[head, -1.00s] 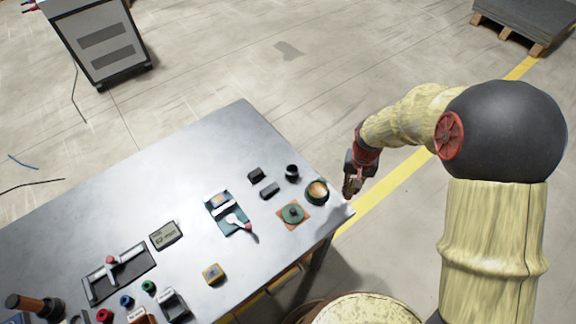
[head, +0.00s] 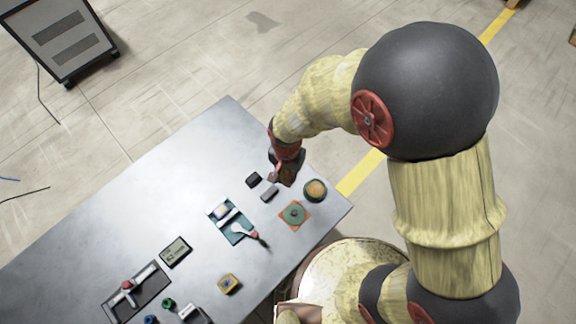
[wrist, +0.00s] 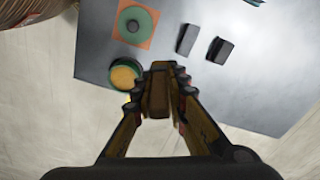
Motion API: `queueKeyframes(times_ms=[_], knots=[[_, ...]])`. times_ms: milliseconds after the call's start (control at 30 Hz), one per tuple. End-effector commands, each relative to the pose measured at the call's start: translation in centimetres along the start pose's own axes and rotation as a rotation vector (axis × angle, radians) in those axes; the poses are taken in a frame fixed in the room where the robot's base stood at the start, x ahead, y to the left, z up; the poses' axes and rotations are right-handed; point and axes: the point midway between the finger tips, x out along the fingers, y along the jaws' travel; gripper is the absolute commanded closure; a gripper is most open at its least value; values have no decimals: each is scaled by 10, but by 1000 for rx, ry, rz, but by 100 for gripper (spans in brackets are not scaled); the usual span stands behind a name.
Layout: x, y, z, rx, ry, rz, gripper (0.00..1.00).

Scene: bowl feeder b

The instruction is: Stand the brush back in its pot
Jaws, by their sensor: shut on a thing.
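My gripper (head: 276,176) is at the right end of the table, above the spot beside the two dark blocks. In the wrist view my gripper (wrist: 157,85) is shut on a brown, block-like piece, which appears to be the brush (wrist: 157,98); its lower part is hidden. The small dark round pot, seen earlier between the blocks and the round tin, is now hidden behind my gripper in both views. I cannot tell whether the brush touches the pot.
Two dark blocks (head: 254,180) (head: 269,194) and a yellow-topped round tin (head: 315,189) stand close by. A green disc (head: 294,214) lies on an orange square. A white-handled tool (head: 243,230) lies on a teal mat. The table (head: 130,210) is clear towards the far left.

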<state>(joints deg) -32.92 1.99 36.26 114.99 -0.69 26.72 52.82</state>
Motion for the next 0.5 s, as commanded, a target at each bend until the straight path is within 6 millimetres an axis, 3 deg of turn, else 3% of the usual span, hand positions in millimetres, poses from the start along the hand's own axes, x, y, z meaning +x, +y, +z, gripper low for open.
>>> queueKeyframes(times_ms=[133,300,500], knots=[[16,-11,-33,4,-1,2,100],[47,-19,-54,1,-2,2,100],[65,-25,-70,-1,-1,1,100]])
